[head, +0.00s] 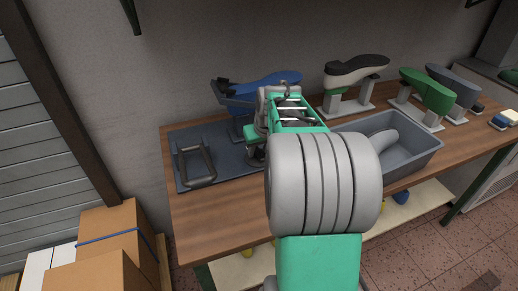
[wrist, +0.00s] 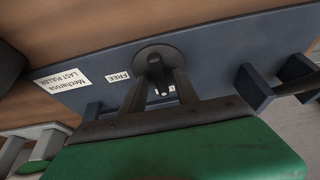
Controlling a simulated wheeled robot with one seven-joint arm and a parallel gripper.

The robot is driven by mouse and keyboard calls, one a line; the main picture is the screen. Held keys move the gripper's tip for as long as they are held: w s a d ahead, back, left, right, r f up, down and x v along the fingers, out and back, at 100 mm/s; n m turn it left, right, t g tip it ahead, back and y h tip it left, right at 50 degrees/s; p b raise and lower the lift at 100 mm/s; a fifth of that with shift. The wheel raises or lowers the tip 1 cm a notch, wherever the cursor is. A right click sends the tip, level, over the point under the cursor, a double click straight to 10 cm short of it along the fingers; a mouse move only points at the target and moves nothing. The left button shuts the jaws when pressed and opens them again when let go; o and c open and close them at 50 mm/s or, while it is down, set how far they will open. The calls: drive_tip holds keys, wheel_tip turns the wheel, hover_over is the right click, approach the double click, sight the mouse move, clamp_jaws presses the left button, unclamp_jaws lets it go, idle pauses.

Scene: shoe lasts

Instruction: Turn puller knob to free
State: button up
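The puller knob (wrist: 158,56) is a dark round knob on the blue-grey puller base (wrist: 225,62) in the wrist view. Beside it are a white FREE label (wrist: 117,76) and a label reading Mecharosa LAST PULLER (wrist: 62,79). My gripper (wrist: 161,72) has its two dark fingers apart, with their tips at the knob's lower side. I cannot tell whether they press on the knob's grip. A small white mark shows between the fingers. In the head view the base (head: 217,143) carries a blue last (head: 265,83); my arm hides the knob there.
A grey bin (head: 415,150) with a pale last stands right of my arm on the wooden bench (head: 215,215). A black-and-white last (head: 355,70) and green last (head: 428,92) stand farther right. A dark bar handle (head: 195,164) rises from the base's left part. Cardboard boxes (head: 112,232) stand at left.

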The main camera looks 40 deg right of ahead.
clamp_jaws()
drive_tip(key=shift+m, duration=0.3)
idle(0.4)
drive_tip(key=m, duration=0.1)
drive_tip(key=m+h, duration=0.1)
drive_tip(key=m, duration=0.1)
drive_tip(key=shift+w+a+m+g+h, duration=0.1)
drive_tip(key=shift+a+m+g+h, duration=0.15)
drive_tip(key=shift+m+g+h, duration=0.05)
drive_tip(key=m+g+h, duration=0.1)
drive_tip(key=m, duration=0.3)
drive_tip(key=shift+w+a, duration=0.1)
drive_tip(key=shift+w, duration=0.05)
drive_tip(key=m, duration=0.2)
drive_tip(key=m+g, duration=0.1)
drive_tip(key=m, duration=0.1)
drive_tip(key=m+g+p, duration=0.1)
drive_tip(key=shift+w+r+m+h, duration=0.1)
drive_tip(key=shift+w+m+h, duration=0.15)
drive_tip(key=shift+m+h, duration=0.15)
drive_tip(key=shift+w+m+g+p, duration=0.1)
drive_tip(key=shift+m+g+p, duration=0.75)
drive_tip(key=shift+m, duration=1.05)
drive_tip(key=shift+o, duration=0.6)
unclamp_jaws()
